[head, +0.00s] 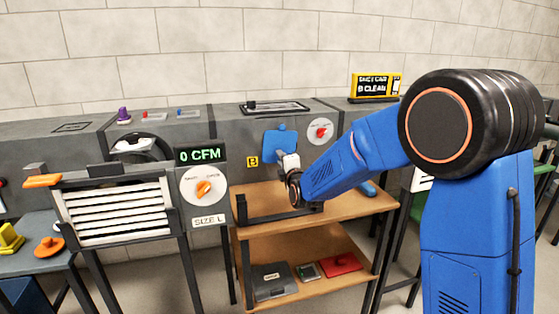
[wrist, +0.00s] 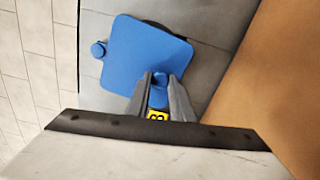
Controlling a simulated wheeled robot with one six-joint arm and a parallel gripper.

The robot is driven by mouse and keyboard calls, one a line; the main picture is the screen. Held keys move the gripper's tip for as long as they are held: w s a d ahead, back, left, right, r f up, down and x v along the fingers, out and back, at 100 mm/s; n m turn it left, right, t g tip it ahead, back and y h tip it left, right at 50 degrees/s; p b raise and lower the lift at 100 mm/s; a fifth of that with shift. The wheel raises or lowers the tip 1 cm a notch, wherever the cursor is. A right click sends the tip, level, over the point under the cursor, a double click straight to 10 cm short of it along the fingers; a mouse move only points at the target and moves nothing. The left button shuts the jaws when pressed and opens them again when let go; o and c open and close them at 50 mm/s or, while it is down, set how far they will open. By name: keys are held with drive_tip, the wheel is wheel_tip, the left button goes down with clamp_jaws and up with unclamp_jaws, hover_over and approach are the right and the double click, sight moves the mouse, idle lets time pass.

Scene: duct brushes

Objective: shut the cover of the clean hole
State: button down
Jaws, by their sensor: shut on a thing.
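The cover (head: 281,142) is a blue square plate on the grey duct's front, beside a yellow B label (head: 252,161). In the wrist view the cover (wrist: 140,55) lies over the hole, with a thin dark curve of the hole's edge (wrist: 188,38) showing past its upper right side. A round blue knob (wrist: 97,49) sits at its left corner. My gripper (head: 290,165) is at the cover's lower edge. In the wrist view my gripper (wrist: 160,78) is shut on the cover's small blue handle, just above the B label (wrist: 157,115).
A yellow sign (head: 377,86) on the duct reads "B CLEAN". A red dial (head: 320,132) is right of the cover. A wooden shelf cart (head: 345,205) stands below my gripper. A louvred panel (head: 115,212) and a "0 CFM" display (head: 199,154) are to the left.

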drive_tip(key=shift+f, duration=0.2)
drive_tip(key=c, duration=1.5)
unclamp_jaws()
drive_tip(key=shift+r, duration=0.1)
drive_tip(key=shift+c, duration=0.2)
drive_tip(key=v, duration=1.7)
drive_tip(key=shift+s, duration=0.25)
drive_tip(key=shift+d+r, duration=0.1)
drive_tip(key=shift+c, duration=0.4)
